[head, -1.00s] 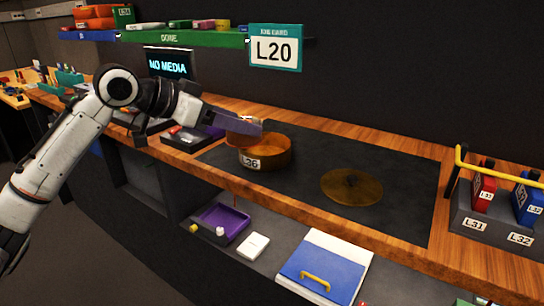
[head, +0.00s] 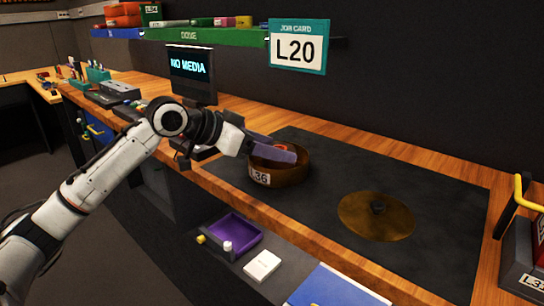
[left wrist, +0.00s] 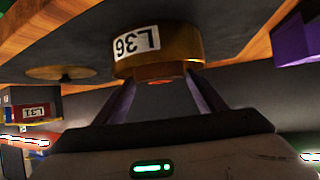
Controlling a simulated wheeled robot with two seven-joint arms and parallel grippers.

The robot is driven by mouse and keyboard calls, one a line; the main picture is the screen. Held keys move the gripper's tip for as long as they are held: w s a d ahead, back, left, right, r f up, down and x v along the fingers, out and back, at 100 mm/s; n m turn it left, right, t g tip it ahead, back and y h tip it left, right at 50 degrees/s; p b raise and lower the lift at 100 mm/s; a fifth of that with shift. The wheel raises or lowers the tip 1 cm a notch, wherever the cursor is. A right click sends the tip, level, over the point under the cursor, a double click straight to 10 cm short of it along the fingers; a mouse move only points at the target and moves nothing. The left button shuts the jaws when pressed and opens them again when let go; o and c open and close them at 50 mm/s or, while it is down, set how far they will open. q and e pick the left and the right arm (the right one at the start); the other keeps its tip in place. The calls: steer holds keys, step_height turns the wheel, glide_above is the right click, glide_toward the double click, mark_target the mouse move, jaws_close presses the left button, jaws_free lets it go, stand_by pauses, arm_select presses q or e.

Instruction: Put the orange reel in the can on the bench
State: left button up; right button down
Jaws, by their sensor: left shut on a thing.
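The can (head: 285,176) is a round, open, brown-orange tub labelled L36 on the dark mat of the bench. It also shows in the left wrist view (left wrist: 185,45), upside down. My left gripper (head: 290,153) reaches over the can's near left rim, with its purple fingers at the mouth. It is shut on the orange reel. Only a small orange part of the reel (head: 283,147) shows between the fingers; the rest is hidden by the fingers and the can wall. In the left wrist view the fingers (left wrist: 165,88) overlap the can's rim. My right gripper is out of view.
A round brown lid (head: 352,213) with a dark knob lies flat right of the can. The mat (head: 430,195) around it is clear. A screen (head: 192,72) stands behind my arm. A purple tray (head: 236,234) and a white box (head: 262,265) sit below the bench's front edge.

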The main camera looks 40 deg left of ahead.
arm_select(q)
steer(key=shift+f, duration=0.75)
